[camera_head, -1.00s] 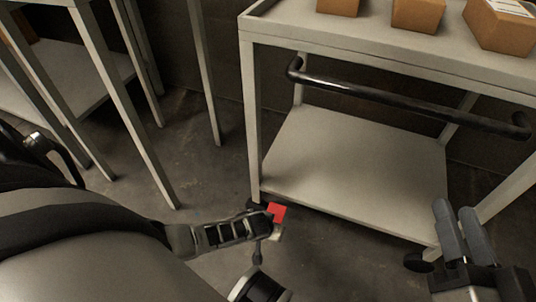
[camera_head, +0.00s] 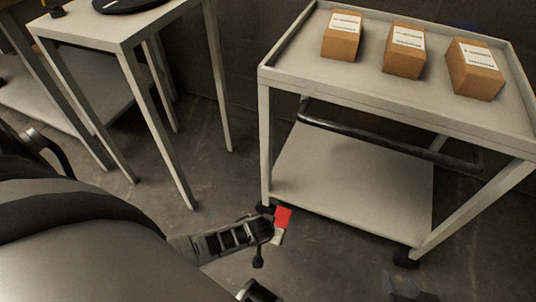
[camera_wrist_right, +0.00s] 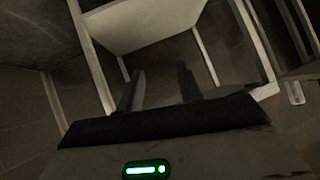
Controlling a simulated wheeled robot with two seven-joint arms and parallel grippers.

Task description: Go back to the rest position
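My right gripper (camera_head: 402,288) shows at the bottom edge of the head view, partly cut off, in front of the trolley and apart from it. In the right wrist view its two fingers (camera_wrist_right: 160,90) stand apart with nothing between them.
A pale trolley (camera_head: 350,103) with a lower shelf and black handle bar (camera_head: 390,140) carries three labelled cardboard boxes (camera_head: 342,36). A pale table (camera_head: 110,32) with a black round object (camera_head: 122,4) stands left. Bare floor (camera_head: 335,250) lies before the trolley.

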